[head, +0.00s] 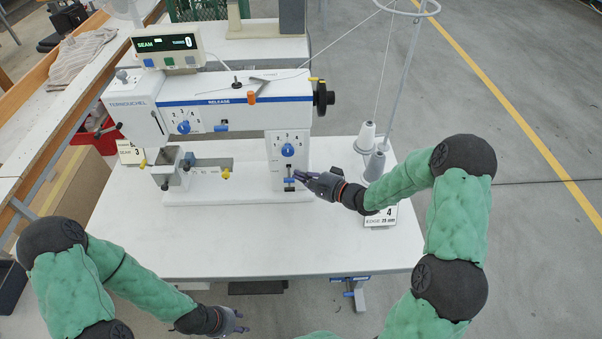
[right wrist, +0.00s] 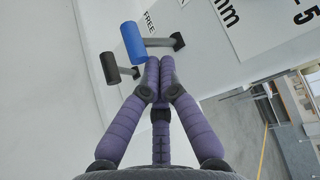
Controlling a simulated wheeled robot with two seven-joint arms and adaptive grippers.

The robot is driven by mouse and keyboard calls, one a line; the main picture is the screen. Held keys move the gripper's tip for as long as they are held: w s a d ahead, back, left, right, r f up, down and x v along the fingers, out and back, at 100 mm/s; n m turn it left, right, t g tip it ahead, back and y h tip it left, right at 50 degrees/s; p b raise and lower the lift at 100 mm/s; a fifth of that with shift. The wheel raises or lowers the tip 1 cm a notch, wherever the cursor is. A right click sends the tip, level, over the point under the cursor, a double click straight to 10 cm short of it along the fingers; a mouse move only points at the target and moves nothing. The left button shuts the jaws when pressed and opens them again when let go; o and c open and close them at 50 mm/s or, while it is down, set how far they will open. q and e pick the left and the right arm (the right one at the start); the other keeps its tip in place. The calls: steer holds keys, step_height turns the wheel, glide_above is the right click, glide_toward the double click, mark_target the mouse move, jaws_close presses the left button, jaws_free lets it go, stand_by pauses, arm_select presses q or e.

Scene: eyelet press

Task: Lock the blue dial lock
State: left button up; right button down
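A small blue lever (head: 289,180) sits on the machine's right column, below a round blue dial (head: 287,150). In the right wrist view its blue cylindrical handle (right wrist: 132,42) stands out on a grey stem, with a black-handled lever (right wrist: 118,69) beside it. My right gripper (head: 298,175) is at the column, right of the blue lever. Its fingertips (right wrist: 160,63) are together with nothing visible between them, close to the blue handle; contact cannot be told. My left gripper (head: 240,320) is low in front of the table, empty, its fingers apart.
Thread cones (head: 366,137) and a thin stand (head: 400,80) are right of the column. A label card (head: 381,215) is below my right wrist. The front tabletop (head: 240,245) is clear.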

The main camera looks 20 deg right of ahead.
steer(key=r+m+g+p, duration=0.1)
steer(key=p, duration=0.6)
steer(key=m+g+p, duration=0.1)
steer(key=g+p, duration=0.1)
steer(key=p, duration=0.6)
steer(key=shift+a+r+m+h, duration=0.1)
steer(key=shift+r+m+h, duration=0.3)
steer(key=shift+s, duration=0.1)
steer(key=shift+r+p, duration=0.1)
steer(key=shift+p, duration=0.3)
steer(key=shift+r+p, duration=0.7)
steer(key=shift+p, duration=0.15)
